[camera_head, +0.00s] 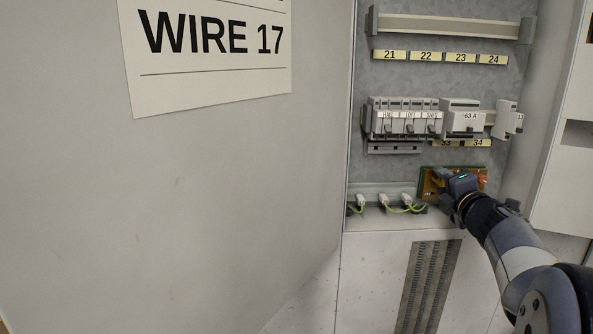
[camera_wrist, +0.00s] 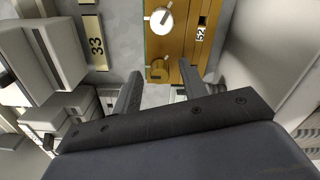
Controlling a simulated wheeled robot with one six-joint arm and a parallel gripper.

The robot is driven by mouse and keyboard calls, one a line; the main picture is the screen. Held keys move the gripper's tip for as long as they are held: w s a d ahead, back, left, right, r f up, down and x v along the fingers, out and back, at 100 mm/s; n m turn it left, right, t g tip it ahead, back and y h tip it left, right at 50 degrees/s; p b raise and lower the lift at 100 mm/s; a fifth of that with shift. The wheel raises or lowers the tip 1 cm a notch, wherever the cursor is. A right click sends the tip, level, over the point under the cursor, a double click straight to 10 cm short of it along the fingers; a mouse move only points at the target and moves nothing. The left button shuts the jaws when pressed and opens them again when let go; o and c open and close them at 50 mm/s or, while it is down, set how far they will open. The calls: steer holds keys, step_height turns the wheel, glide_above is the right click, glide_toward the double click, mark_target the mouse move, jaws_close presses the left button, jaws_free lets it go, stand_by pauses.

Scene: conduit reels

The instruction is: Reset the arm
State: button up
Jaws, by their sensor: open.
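My gripper (camera_wrist: 157,92) is open in the wrist view, its two dark fingers apart with nothing between them that I can see held. Past the fingertips lies an orange-brown board (camera_wrist: 182,45) with a round white knob (camera_wrist: 159,20) and a small label reading 52. In the head view my arm reaches in from the lower right. Its end is in front of the board (camera_head: 427,187) at the cabinet's lower right and hides part of it. I cannot tell whether the fingers touch the board.
A row of breakers (camera_head: 402,118) and a 63 A unit (camera_head: 461,118) sit above my gripper. Green-yellow wires with white plugs (camera_head: 384,200) lie to its left. A large grey panel marked WIRE 17 (camera_head: 212,40) fills the left. The cabinet's right wall (camera_head: 540,110) stands close.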

steer(key=m+p, duration=0.3)
steer(key=m, duration=0.2)
steer(key=shift+r, duration=0.2)
steer(key=m+p, duration=0.4)
steer(key=m, duration=0.2)
steer(key=m+p, duration=0.5)
steer(key=m, duration=0.1)
steer(key=shift+p, duration=0.3)
steer(key=m+p, duration=0.3)
steer(key=shift+f, duration=0.1)
steer(key=shift+f+m+p, duration=0.1)
steer(key=shift+m+p, duration=0.35)
steer(key=shift+m, duration=0.05)
steer(key=shift+s, duration=0.1)
